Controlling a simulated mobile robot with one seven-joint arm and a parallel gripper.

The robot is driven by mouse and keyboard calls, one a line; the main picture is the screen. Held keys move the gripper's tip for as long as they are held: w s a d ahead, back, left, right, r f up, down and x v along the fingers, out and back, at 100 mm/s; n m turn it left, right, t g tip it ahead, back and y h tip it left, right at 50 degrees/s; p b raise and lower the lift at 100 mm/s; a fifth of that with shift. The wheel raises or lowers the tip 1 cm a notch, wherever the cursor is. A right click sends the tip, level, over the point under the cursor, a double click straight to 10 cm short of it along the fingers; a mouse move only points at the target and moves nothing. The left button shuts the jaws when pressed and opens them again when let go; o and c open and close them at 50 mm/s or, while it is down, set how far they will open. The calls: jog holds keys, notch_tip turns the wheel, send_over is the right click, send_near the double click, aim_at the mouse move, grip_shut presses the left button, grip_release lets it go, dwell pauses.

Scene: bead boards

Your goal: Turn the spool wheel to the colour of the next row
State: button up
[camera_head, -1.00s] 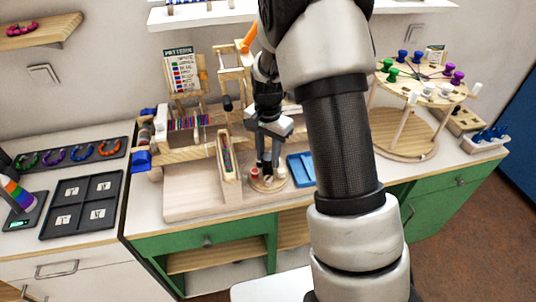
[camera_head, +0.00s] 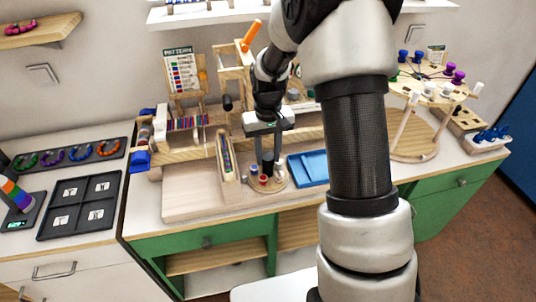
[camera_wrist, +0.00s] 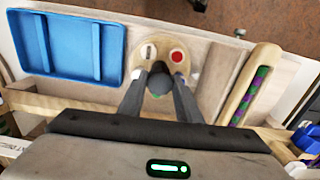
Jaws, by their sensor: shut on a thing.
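The spool wheel (camera_head: 280,186) is a small round wooden disc on the pale bench board; it also shows in the wrist view (camera_wrist: 140,62). A red spool (camera_head: 263,180) sits at its front and a blue spool (camera_head: 254,170) at its left. In the wrist view the red spool (camera_wrist: 178,57) lies beside a whitish piece (camera_wrist: 148,50). My gripper (camera_head: 267,162) points down over the wheel, shut on a dark knob (camera_wrist: 160,80) near the wheel's middle. A little green shows under the knob. The fingers hide the wheel's rear. The pattern card (camera_head: 182,72) stands behind, with coloured rows.
A blue tray (camera_head: 307,168) lies right of the wheel. A wooden bead channel (camera_head: 228,172) stands close on its left. The bead frame (camera_head: 175,152) is behind. A round peg stand (camera_head: 425,153) is far right; a dark compartment tray (camera_head: 80,206) is far left.

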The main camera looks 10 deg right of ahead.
jog(key=shift+n, duration=1.6)
jog(key=o, duration=1)
jog(key=shift+o, duration=0.2)
jog(key=shift+r, duration=0.15)
notch_tip(320, 180, up, 17)
jog(key=p, duration=0.1)
jog(key=shift+r, duration=0.15)
